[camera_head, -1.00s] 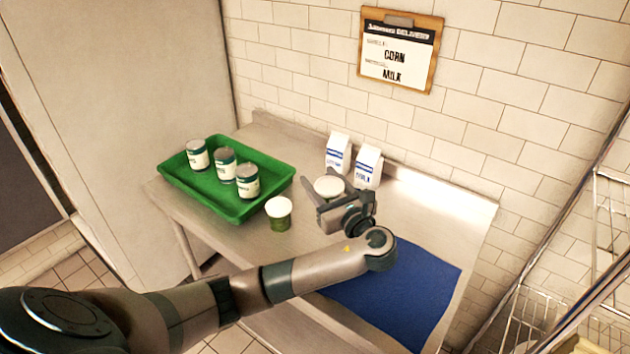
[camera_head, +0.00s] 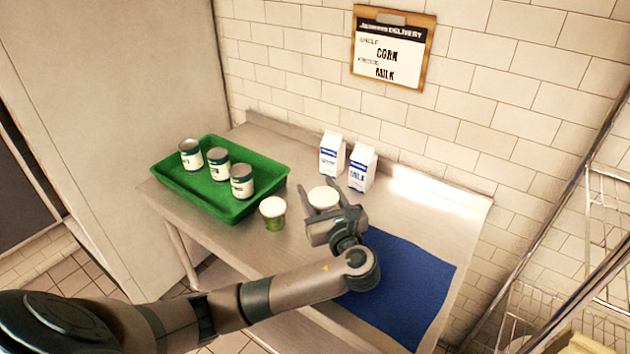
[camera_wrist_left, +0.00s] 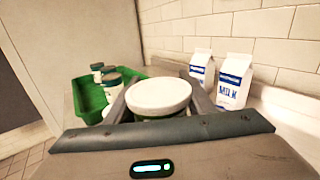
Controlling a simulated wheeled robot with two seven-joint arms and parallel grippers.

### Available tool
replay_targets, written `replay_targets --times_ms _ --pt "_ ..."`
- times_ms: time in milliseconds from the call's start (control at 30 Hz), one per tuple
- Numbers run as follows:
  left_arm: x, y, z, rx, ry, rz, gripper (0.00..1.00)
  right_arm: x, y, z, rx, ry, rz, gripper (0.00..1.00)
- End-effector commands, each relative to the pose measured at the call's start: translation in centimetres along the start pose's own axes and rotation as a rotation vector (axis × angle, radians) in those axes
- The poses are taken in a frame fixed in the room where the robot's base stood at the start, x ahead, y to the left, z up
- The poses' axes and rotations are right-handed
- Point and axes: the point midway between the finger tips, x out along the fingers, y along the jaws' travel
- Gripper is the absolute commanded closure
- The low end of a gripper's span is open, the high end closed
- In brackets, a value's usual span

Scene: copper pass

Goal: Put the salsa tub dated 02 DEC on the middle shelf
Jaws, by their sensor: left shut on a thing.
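My left gripper (camera_head: 321,203) is shut on a tub with a white lid (camera_head: 323,197) near the middle of the steel table. In the left wrist view this tub (camera_wrist_left: 159,96) sits between the two fingers, with a little green showing below its lid. A second white-lidded green tub (camera_head: 273,213) stands on the table to the left, apart from the gripper. No date can be read on either tub. Part of a wire shelf rack (camera_head: 570,310) shows at the right edge; I cannot tell which level is the middle shelf. My right gripper is not in view.
A green tray (camera_head: 222,208) with several cans stands at the table's left. Two milk cartons (camera_head: 361,168) stand close behind the held tub. A blue mat (camera_head: 405,290) lies at the right. A clipboard (camera_head: 392,50) reading corn and milk hangs on the tiled wall.

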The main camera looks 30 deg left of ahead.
Motion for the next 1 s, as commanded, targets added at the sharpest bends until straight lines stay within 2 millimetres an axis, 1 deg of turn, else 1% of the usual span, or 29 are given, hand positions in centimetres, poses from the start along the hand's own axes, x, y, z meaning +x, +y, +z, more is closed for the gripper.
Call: replay_targets --times_ms 33,167,267,300,367,400,500,600,700,800,1000 --pt "-0.9 0.4 -0.6 0.002 0.005 -0.051 0.84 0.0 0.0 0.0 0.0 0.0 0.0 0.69" --pt "-4.0 1.0 -1.6 0.003 0.014 -0.213 0.84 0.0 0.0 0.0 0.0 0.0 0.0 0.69" --pt "-7.2 1.6 -2.0 0.003 0.022 -0.354 0.84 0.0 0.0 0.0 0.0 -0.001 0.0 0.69" --pt "-8.6 1.8 -2.0 0.002 0.025 -0.412 0.84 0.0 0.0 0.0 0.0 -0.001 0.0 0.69" --pt "-10.8 2.3 -2.0 0.002 0.029 -0.496 0.84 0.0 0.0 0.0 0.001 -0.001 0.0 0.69" --pt "-12.2 2.6 -1.8 0.002 0.031 -0.549 0.84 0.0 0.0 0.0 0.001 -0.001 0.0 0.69" --pt "-15.5 3.3 -1.2 0.002 0.036 -0.669 0.84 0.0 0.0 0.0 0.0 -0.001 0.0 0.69" --pt "-18.3 4.0 -0.5 0.0 0.04 -0.762 0.84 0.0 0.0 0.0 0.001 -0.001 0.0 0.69" --pt "-20.2 4.5 0.2 0.0 0.042 -0.825 0.84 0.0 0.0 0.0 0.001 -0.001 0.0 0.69" --pt "-21.1 4.7 0.6 -0.001 0.042 -0.858 0.84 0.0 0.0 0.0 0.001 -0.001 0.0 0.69" --pt "-21.4 4.8 0.7 0.0 0.041 -0.867 0.84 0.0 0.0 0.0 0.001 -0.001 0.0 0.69"
